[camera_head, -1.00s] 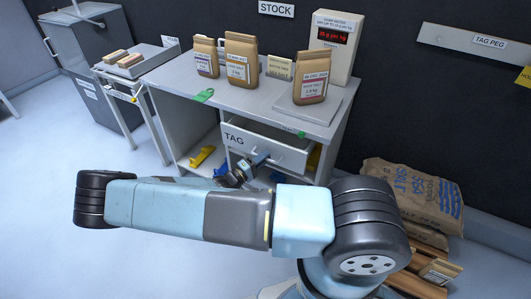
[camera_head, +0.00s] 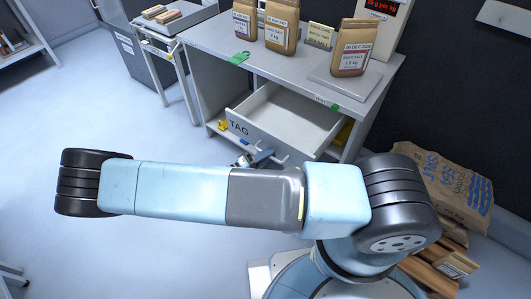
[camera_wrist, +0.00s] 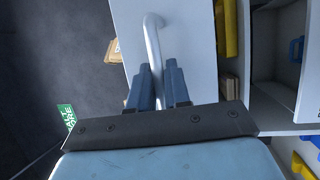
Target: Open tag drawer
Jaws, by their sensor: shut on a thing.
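The tag drawer (camera_head: 300,120) is pulled well out from under the grey worktop, and its pale inside looks empty. Its front carries the word TAG at the left. My gripper (camera_head: 262,158) is at the drawer front, partly hidden behind my arm in the head view. In the wrist view my gripper (camera_wrist: 158,82) has its two blue fingers on either side of the drawer's bar handle (camera_wrist: 152,38), shut on it. The white drawer front (camera_wrist: 185,30) lies behind the handle there.
Brown paper bags (camera_head: 281,28) stand on the worktop (camera_head: 215,45), with one bag (camera_head: 354,48) on a scale plate. A large salt sack (camera_head: 445,185) lies at the right. Open floor (camera_head: 60,110) lies to the left.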

